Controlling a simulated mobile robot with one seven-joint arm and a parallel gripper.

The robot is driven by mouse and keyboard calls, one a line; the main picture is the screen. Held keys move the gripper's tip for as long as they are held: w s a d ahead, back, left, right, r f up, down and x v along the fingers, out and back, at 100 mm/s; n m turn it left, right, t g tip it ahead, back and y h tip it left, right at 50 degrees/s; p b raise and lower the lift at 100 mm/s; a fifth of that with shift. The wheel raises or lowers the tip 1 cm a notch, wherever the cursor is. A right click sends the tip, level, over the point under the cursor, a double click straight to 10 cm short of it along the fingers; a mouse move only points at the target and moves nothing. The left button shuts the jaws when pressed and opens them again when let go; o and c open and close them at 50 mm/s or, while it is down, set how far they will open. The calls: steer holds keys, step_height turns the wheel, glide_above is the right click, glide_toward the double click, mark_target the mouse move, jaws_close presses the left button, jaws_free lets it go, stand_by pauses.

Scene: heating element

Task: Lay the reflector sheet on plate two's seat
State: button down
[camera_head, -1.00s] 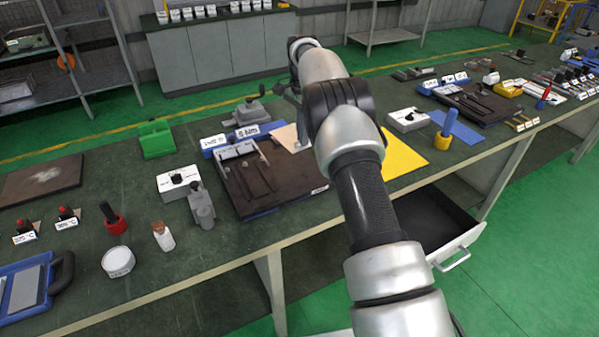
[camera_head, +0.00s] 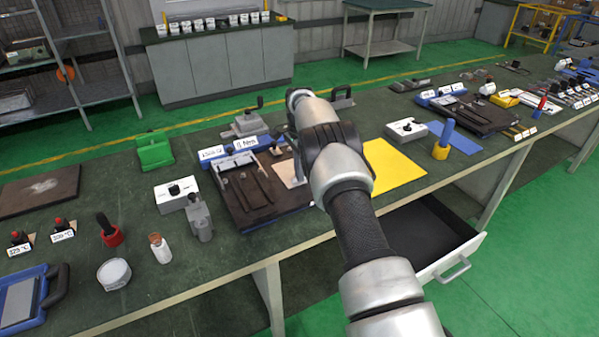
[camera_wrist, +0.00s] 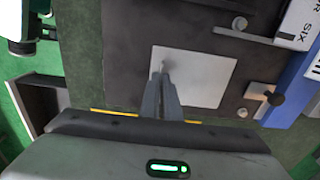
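A thin pale sheet (camera_head: 290,173), beige in the head view, is over the right part of the near dark plate (camera_head: 238,208). In the wrist view the sheet (camera_wrist: 205,78) looks light grey and lies flat over the dark plate surface (camera_wrist: 125,60). My gripper (camera_wrist: 162,78) has its fingers together at the sheet's left part and appears to pinch it. I cannot tell whether the sheet touches the plate. In the head view my arm hides the fingers. A second dark plate (camera_head: 485,115) stands farther right. I cannot read which plate is number two.
Blue label blocks (camera_head: 235,148) and a grey clamp (camera_head: 245,122) stand behind the near plate. A dark knob (camera_wrist: 275,98) is right of the sheet. A yellow sheet (camera_head: 393,167) lies right of my arm. An open drawer (camera_head: 458,258) juts out below.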

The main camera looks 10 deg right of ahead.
steer(key=c, duration=2.5)
jaws_free()
steer(key=shift+f, duration=0.15)
steer(key=o, duration=0.5)
